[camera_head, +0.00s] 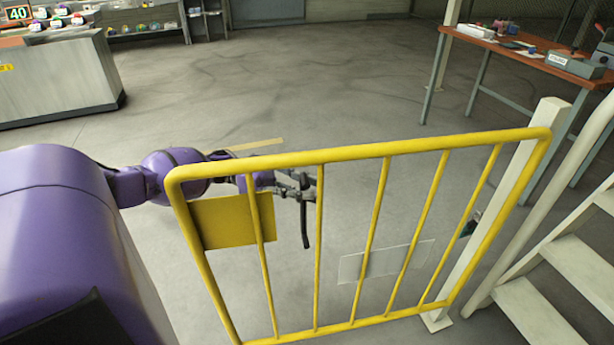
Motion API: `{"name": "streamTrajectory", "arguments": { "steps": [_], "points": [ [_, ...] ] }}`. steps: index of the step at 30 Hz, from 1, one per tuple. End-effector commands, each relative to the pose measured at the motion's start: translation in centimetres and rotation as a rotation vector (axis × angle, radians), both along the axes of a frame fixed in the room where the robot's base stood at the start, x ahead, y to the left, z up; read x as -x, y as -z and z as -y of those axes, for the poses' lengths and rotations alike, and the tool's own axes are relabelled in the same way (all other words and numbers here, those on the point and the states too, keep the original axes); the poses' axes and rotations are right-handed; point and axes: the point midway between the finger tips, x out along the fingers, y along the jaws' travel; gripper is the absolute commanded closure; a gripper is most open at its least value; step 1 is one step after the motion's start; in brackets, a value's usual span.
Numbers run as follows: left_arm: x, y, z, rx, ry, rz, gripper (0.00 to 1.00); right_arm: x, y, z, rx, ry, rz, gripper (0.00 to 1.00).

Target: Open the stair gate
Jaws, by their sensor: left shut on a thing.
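The yellow stair gate (382,200) stands upright in front of me, with a tubular frame and several bars. A yellow plate (232,221) is fixed at its left side and a pale plate (386,262) shows low behind its bars. Its right edge is beside a white post (505,215). My left arm reaches behind the gate's left side. The exact contact is partly hidden. My right gripper is out of view.
White stairs (545,312) with a rail rise at the right. A workbench (525,50) with tools stands at the back right. A grey counter (55,75) and shelves are at the back left. The floor behind the gate is mostly clear, with a tan strip (255,145) on it.

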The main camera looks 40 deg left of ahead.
Motion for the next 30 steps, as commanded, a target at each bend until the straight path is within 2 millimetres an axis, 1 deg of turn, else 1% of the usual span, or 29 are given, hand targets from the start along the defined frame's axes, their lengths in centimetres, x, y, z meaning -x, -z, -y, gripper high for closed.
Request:
{"name": "streamTrajectory", "arguments": {
  "steps": [1, 9, 10, 14, 24, 27, 30],
  "points": [
    [0.4, 0.5, -0.3, -0.007, 0.000, -0.012, 1.00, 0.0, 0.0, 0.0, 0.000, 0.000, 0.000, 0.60],
    [0.4, 0.5, -0.3, -0.007, 0.000, -0.012, 1.00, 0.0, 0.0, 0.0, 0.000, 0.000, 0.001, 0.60],
    [0.4, 0.5, -0.3, -0.007, 0.000, -0.011, 0.86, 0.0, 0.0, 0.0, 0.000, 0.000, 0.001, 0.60],
    [0.3, 0.4, -0.3, -0.006, -0.001, -0.010, 0.69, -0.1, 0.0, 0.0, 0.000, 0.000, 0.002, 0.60],
    [0.2, 0.2, -0.3, -0.003, -0.001, -0.004, 0.69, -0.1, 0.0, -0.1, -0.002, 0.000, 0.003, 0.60],
    [0.4, 0.2, -1.0, -0.003, -0.002, -0.004, 0.69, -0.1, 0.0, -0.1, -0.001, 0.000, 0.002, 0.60],
    [1.0, 0.1, -2.6, -0.005, -0.004, -0.004, 0.69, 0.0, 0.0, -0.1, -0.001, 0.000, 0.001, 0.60]
  ]
}}
